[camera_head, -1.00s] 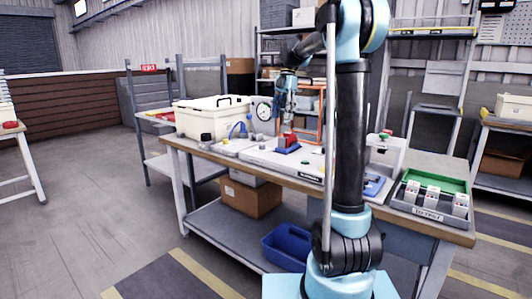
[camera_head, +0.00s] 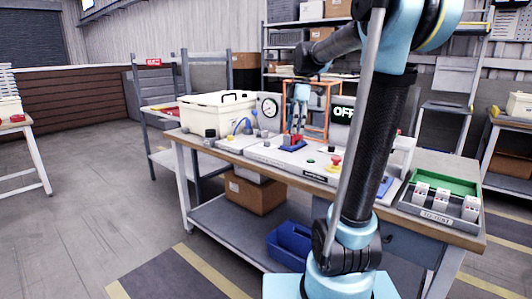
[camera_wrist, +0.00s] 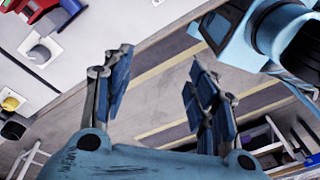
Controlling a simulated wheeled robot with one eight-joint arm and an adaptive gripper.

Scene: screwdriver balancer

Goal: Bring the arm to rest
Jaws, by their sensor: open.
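My gripper (camera_head: 298,125) hangs down over the workbench (camera_head: 200,158) in the head view, close to a red and blue fixture (camera_head: 293,143). In the wrist view my gripper (camera_wrist: 160,62) is open, with its two fingers wide apart and nothing between them. Past the fingers lie the bench's front edge and the striped floor. The red and blue fixture (camera_wrist: 42,10) is at the upper left there, apart from the fingers. My arm stands in front of the bench and hides part of its right half.
A cream case (camera_head: 215,115), a round gauge (camera_head: 268,107) and a red button (camera_head: 335,160) are on the bench. A tray with green inside (camera_head: 450,183) is at the right end. A dark display reads OFF (camera_head: 344,112). Floor at left is clear.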

